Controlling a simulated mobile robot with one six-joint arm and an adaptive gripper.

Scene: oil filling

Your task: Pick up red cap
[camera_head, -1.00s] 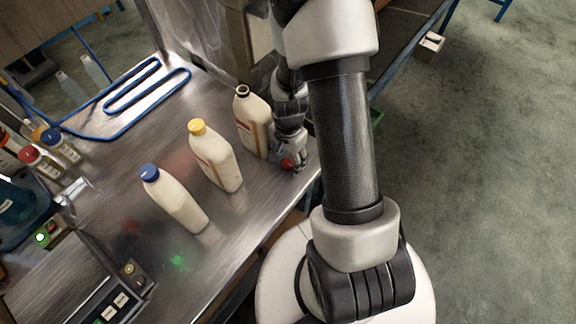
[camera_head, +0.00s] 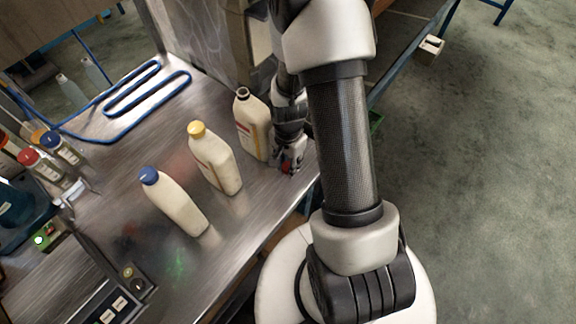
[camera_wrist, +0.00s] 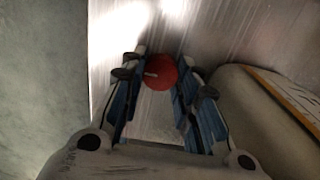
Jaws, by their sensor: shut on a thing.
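The red cap (camera_wrist: 160,72) sits between the two fingertips of my gripper (camera_wrist: 158,78) in the wrist view, with a fingertip at each side. My gripper is shut on it. In the head view my gripper (camera_head: 290,160) is low at the table's right edge, beside the bottle with the dark neck, and only a bit of the red cap (camera_head: 286,168) shows. I cannot tell whether the cap still touches the table.
A bottle with a dark neck (camera_head: 254,125) stands just left of my gripper. A yellow-capped bottle (camera_head: 215,160) and a blue-capped bottle (camera_head: 174,200) stand further left on the metal table (camera_head: 225,240). A blue tube loop (camera_head: 150,90) lies at the back left.

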